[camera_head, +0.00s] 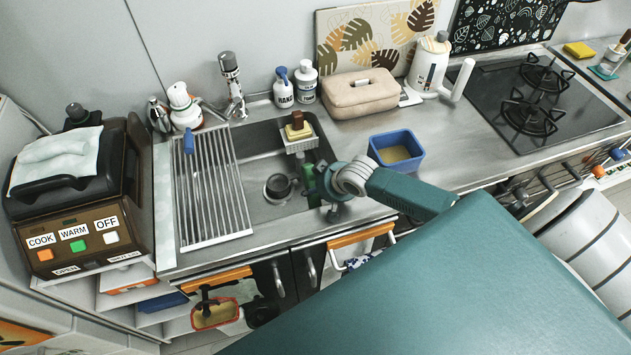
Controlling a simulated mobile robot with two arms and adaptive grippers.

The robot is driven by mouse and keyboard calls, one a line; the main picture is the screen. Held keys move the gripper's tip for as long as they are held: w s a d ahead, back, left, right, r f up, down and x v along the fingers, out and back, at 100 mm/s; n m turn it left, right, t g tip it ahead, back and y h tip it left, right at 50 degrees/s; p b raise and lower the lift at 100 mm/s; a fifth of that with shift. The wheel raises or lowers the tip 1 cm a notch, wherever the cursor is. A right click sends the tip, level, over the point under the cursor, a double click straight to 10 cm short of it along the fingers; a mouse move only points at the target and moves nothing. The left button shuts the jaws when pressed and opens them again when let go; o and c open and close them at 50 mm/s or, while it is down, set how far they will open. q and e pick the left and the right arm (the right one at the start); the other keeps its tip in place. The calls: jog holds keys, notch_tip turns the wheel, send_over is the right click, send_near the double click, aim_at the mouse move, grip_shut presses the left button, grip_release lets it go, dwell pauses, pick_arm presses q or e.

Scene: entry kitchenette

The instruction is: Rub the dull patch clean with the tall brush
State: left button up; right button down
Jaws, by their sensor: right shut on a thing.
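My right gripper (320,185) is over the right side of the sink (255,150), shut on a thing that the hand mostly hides. I cannot tell whether that is the tall brush. Just behind it, a brown-topped yellow block (298,128) sits on a white rack (300,145) at the sink's back right; it may be a brush or a scrubber. A wooden-handled tool (625,40) stands in a holder at the far right. I cannot make out the dull patch. My left gripper is not in view.
A slatted drainer (211,187) covers the sink's left part. A blue tub (396,152) stands right of the sink. Behind are bottles (283,88), a beige box (359,93) and a white kettle (428,66). The hob (530,100) is at right. My teal arm hides the lower right.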

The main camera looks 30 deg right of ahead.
jog(key=shift+w, duration=0.25)
jog(key=shift+w+d+f+b, duration=0.1)
jog(key=shift+w+b, duration=0.1)
jog(key=shift+w, duration=0.15)
jog(key=shift+w+d+f+b, duration=0.1)
jog(key=shift+w+b, duration=0.05)
jog(key=shift+w, duration=0.2)
jog(key=shift+s+r, duration=0.1)
jog(key=shift+s, duration=0.05)
jog(key=shift+s+a+r+p, duration=0.1)
jog(key=shift+s+a+p, duration=0.1)
jog(key=shift+s+p, duration=0.75)
jog(key=shift+w, duration=0.1)
jog(key=shift+w, duration=0.2)
jog(key=shift+w+d+b, duration=0.2)
jog(key=shift+w+b, duration=0.25)
jog(key=shift+w, duration=0.35)
